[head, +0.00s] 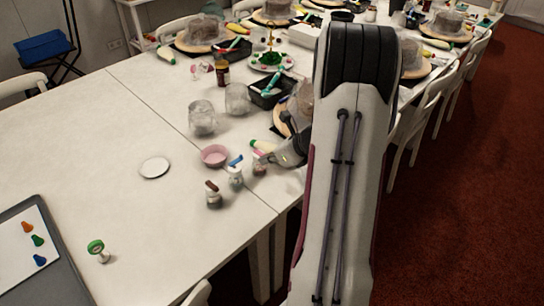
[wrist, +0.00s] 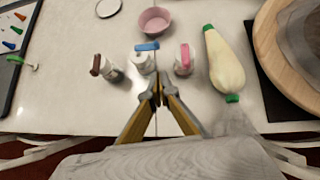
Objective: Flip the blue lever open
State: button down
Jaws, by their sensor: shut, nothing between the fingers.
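The blue lever (wrist: 147,47) sits crosswise on top of a small whitish bottle (wrist: 141,63), between two similar bottles. In the head view the blue lever (head: 236,160) is at the top of its bottle (head: 236,178), near the table's edge. My gripper (wrist: 157,84) is shut and empty in the wrist view, with its tips just in front of the blue-levered bottle and slightly to its right. I see no clear contact. In the head view my gripper (head: 284,158) is partly hidden by my arm, right of the bottles.
A brown-levered bottle (wrist: 107,70) stands left and a pink-levered bottle (wrist: 184,62) right, both close by. A pink bowl (wrist: 155,20) lies behind. The table's left middle is mostly clear.

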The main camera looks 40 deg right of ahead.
aim_at(236, 160)
jog(key=w+f, duration=0.3)
jog(key=w, duration=0.4)
jog(key=shift+a+f, duration=0.2)
jog(key=shift+a, duration=0.25)
jog(key=shift+w+d, duration=0.1)
jog(key=shift+w, duration=0.1)
jog(key=shift+w+d, duration=0.25)
jog(key=shift+w, duration=0.3)
jog(key=shift+w+d, duration=0.2)
jog(key=shift+w, duration=0.3)
jog(key=shift+s+a, duration=0.2)
jog(key=shift+s, duration=0.05)
jog(key=shift+s+a, duration=0.25)
jog(key=shift+s, duration=0.1)
